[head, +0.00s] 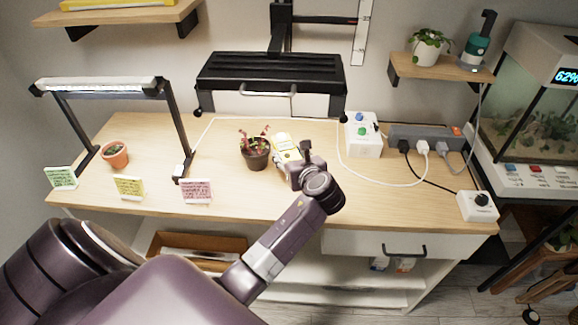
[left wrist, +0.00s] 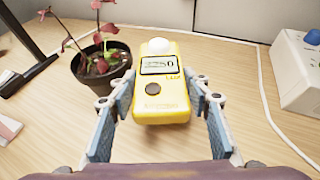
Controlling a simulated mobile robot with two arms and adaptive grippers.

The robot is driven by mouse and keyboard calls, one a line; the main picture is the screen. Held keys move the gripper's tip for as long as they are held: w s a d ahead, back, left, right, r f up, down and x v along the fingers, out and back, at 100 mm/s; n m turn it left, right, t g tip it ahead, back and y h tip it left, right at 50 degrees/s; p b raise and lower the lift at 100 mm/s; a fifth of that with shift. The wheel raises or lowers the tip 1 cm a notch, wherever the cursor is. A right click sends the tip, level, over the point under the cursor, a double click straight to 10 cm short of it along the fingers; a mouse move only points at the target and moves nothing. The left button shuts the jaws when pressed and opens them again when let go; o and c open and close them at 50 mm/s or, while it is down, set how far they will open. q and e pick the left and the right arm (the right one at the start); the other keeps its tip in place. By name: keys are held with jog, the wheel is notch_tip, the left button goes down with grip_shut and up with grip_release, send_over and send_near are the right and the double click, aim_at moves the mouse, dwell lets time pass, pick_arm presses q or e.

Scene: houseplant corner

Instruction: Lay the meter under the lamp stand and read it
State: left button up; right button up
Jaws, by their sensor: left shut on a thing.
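The yellow meter (left wrist: 161,100) has a white dome and a small display whose digits look like 3250, not fully sharp. My left gripper (left wrist: 162,84) is shut on its sides. In the head view the meter (head: 284,143) shows beyond the left gripper (head: 292,160), just right of the dark plant pot (head: 257,160). I cannot tell whether it touches the tabletop. The lamp stand (head: 178,130), a lit white bar on black legs, is at the left of the table. A black lamp fixture (head: 270,72) hangs behind the meter. My right gripper is not in view.
A terracotta pot (head: 115,155) is under the lit bar. Green, yellow and pink cards (head: 197,191) line the front. A white box with knobs (head: 363,138), a power strip (head: 425,138) and cables occupy the right.

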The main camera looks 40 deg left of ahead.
pick_arm(q)
jog(key=shift+f, duration=2.2)
jog(key=shift+f, duration=0.15)
jog(key=o, duration=1.4)
